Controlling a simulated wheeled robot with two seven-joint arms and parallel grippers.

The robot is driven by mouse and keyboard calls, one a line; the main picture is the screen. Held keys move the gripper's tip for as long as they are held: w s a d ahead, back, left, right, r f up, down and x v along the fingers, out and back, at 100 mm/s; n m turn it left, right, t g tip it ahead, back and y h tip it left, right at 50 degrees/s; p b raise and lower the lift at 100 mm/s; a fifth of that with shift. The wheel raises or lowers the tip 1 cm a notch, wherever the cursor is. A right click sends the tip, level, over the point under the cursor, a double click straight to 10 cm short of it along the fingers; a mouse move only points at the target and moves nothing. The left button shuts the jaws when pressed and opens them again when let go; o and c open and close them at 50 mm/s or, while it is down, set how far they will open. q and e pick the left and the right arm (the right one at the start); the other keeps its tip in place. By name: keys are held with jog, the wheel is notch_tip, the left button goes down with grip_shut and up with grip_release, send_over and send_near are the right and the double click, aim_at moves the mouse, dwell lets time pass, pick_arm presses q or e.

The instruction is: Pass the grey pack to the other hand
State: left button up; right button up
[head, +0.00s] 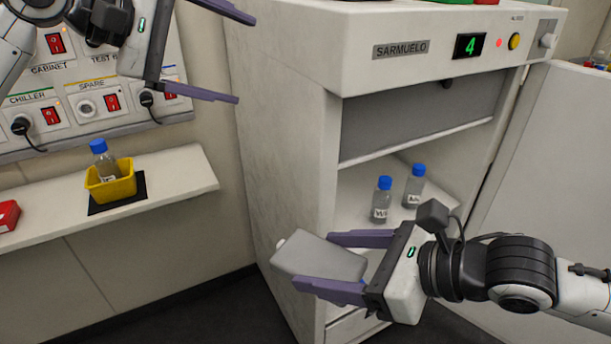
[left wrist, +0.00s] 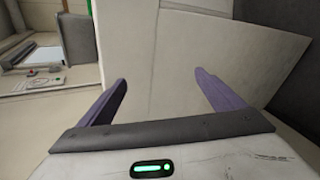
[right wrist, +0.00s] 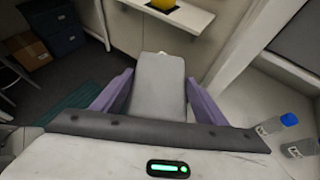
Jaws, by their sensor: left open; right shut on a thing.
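The grey pack (head: 318,257) is a flat grey block with a small pale nub at its far end. My right gripper (head: 325,262) is shut on it, with one purple finger along each side, and holds it in the air in front of the cabinet. The pack also shows between the fingers in the right wrist view (right wrist: 160,86). My left gripper (head: 240,58) is open and empty, high at the upper left, well apart from the pack. In the left wrist view its fingers (left wrist: 163,90) stand wide apart with nothing between them.
A white cabinet (head: 285,130) holds two blue-capped bottles (head: 382,200) on its shelf, behind the pack. A wall shelf (head: 180,190) at left bears a yellow holder (head: 110,183) with a bottle, and a red object (head: 8,215). Socket panels line the wall above.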

pick_arm(q)
jog(key=s+r+n+g, duration=0.1)
jog(key=s+r+n, duration=0.1)
jog(key=s+r, duration=0.3)
pick_arm(e)
jog(key=shift+r, duration=0.1)
pick_arm(q)
jog(key=g+y, duration=0.7)
jog(key=y, duration=0.3)
send_over(305, 248)
notch_tip(305, 248, down, 17)
notch_tip(305, 248, down, 12)
jog(key=shift+r, duration=0.2)
